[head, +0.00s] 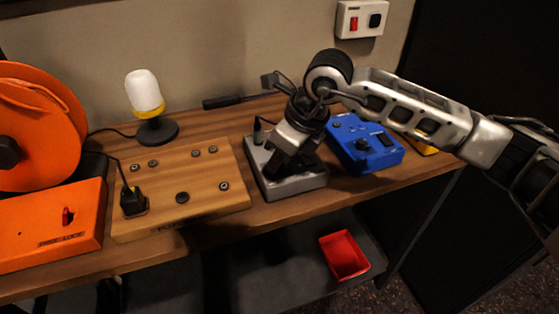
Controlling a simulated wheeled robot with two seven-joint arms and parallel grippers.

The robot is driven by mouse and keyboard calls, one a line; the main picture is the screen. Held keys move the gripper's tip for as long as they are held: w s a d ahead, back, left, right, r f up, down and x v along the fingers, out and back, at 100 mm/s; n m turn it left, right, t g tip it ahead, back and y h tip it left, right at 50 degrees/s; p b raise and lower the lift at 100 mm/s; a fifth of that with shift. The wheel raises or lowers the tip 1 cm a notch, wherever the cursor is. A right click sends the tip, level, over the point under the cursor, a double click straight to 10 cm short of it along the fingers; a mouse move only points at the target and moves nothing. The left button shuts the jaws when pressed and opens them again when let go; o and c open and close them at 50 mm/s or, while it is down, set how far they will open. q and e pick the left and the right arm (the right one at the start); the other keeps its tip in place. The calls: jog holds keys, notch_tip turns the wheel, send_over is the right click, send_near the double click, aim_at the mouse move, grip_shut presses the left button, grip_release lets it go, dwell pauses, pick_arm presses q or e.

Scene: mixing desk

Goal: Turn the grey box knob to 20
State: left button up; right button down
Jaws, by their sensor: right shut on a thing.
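The grey box (302,185) stands on the wooden desk, between a wooden panel and a blue box. My right gripper (283,163) reaches down over the grey box from the upper right. Its dark fingers are shut at the top of the box, where the knob would sit. The fingers hide the knob and any scale around it, so I cannot read its setting. My left gripper is not in view.
A blue box (385,158) stands close on the right, partly behind my right arm. A wooden panel (213,199) with several knobs and a black plug is on the left. A white lamp (144,92) and orange reel (52,130) stand further left. A red tray (345,254) lies below.

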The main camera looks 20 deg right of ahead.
jog(key=shift+a+f+m+b, duration=0.1)
jog(key=shift+f+m+b, duration=0.05)
jog(key=shift+m+b, duration=0.2)
jog(key=shift+m+t+h+b, duration=0.4)
jog(key=shift+m+b, duration=0.45)
jog(key=shift+m, duration=0.4)
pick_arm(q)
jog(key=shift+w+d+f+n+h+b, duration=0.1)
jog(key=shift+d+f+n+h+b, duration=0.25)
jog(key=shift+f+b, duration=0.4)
pick_arm(e)
jog(key=shift+r+m+h, duration=0.2)
jog(key=shift+m+h, duration=0.3)
jog(key=shift+m, duration=0.7)
jog(key=shift+t, duration=0.3)
jog(key=c, duration=1.3)
grip_release()
jog(key=shift+s, duration=0.1)
